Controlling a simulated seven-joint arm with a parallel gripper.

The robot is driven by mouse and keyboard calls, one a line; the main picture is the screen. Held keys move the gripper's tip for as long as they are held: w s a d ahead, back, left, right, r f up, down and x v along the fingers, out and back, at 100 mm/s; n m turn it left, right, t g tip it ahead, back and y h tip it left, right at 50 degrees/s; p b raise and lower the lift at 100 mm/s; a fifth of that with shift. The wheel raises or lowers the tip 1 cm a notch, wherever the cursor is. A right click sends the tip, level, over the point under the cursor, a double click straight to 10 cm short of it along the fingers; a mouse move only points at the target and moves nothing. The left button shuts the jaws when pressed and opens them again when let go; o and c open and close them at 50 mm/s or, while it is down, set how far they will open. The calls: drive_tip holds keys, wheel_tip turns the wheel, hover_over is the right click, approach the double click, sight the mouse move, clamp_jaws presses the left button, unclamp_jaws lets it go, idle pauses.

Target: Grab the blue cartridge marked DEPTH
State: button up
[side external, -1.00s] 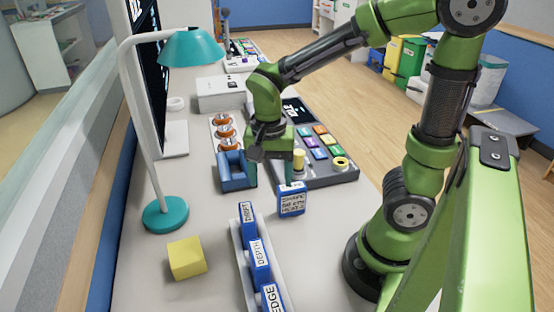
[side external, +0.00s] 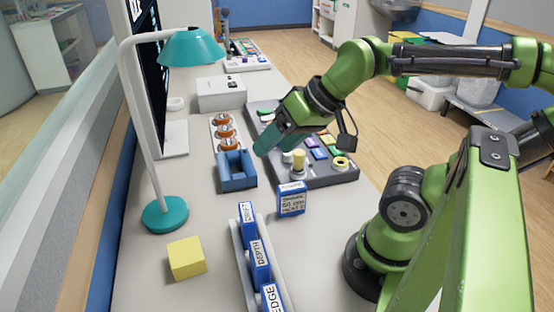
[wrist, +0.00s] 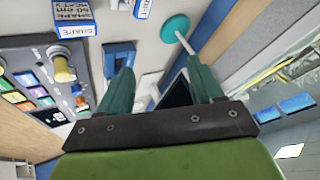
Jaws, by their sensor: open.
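The blue cartridge marked DEPTH (side external: 258,258) stands in the middle of a white rack (side external: 240,258) on the desk, between a cartridge with a small label (side external: 247,222) behind it and one marked EDGE (side external: 270,298) in front. My gripper (side external: 264,148) is raised and tilted, above and behind the blue holder, well away from the rack. In the wrist view its two teal fingers (wrist: 160,88) are apart with nothing between them. The DEPTH cartridge cannot be made out in the wrist view.
A teal lamp (side external: 166,214) and a yellow block (side external: 187,258) stand left of the rack.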

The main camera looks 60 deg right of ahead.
drive_tip(key=shift+a, duration=0.1)
drive_tip(key=shift+c, duration=0.4)
drive_tip(key=m+g+h, duration=0.2)
drive_tip(key=m+g, duration=0.3)
drive_tip(key=g, duration=0.2)
hover_over(259, 253)
wheel_tip(259, 253, down, 4)
wheel_tip(259, 253, down, 16)
drive_tip(key=shift+f, duration=0.1)
drive_tip(key=c, duration=1.1)
